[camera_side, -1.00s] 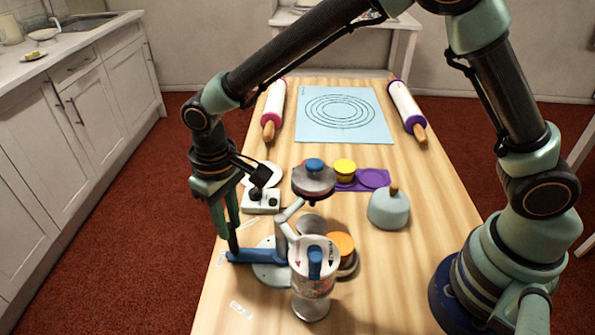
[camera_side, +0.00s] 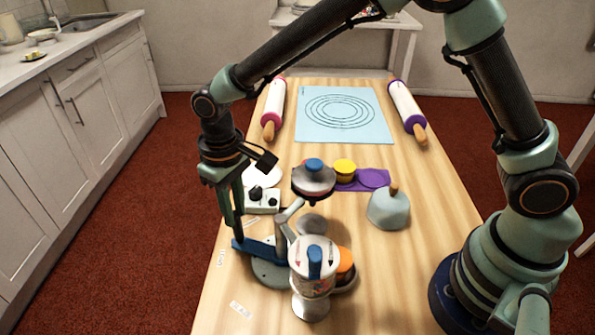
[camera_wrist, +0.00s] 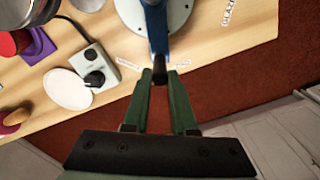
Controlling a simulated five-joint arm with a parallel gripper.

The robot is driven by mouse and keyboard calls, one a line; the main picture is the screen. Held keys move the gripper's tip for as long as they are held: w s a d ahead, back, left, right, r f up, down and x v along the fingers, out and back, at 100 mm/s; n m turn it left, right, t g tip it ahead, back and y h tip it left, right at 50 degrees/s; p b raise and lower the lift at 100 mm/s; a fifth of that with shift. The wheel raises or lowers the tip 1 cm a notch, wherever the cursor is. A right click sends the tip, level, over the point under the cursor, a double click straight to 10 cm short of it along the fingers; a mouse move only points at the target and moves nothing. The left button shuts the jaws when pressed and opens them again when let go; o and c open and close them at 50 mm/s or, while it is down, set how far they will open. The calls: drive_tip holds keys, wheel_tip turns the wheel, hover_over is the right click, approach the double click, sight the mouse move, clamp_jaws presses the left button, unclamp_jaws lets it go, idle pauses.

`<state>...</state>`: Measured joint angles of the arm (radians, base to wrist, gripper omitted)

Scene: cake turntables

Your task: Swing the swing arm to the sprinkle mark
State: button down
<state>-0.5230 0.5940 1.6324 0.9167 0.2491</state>
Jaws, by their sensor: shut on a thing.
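The swing arm is a blue bar (camera_side: 259,249) reaching left from a grey post on a round grey base (camera_side: 268,276). In the wrist view the bar (camera_wrist: 158,35) runs from the base (camera_wrist: 182,14) toward me, ending in a dark tip. My gripper (camera_side: 236,238) is shut on the bar's outer end; its green fingers (camera_wrist: 160,78) straddle the dark tip. Small white labels lie on the table: one (camera_wrist: 128,63) left of the tip, one (camera_wrist: 183,66) right of it, one (camera_wrist: 228,12) farther right. I cannot read surely which is the sprinkle mark.
A grey control box (camera_side: 262,201) with a black knob sits just beyond the bar. A pale-blue dome (camera_side: 388,209) is to the right. The table's left edge is close to my gripper.

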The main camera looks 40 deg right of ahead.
drive_tip(key=shift+d, duration=0.1)
drive_tip(key=shift+w+d, duration=0.25)
drive_tip(key=shift+d, duration=0.4)
drive_tip(key=shift+w+d, duration=0.2)
drive_tip(key=shift+d, duration=0.45)
drive_tip(key=shift+d, duration=1.55)
drive_tip(key=shift+s+d, duration=0.1)
drive_tip(key=shift+d, duration=0.1)
drive_tip(key=c, duration=0.8)
unclamp_jaws()
drive_tip(key=shift+o, duration=0.2)
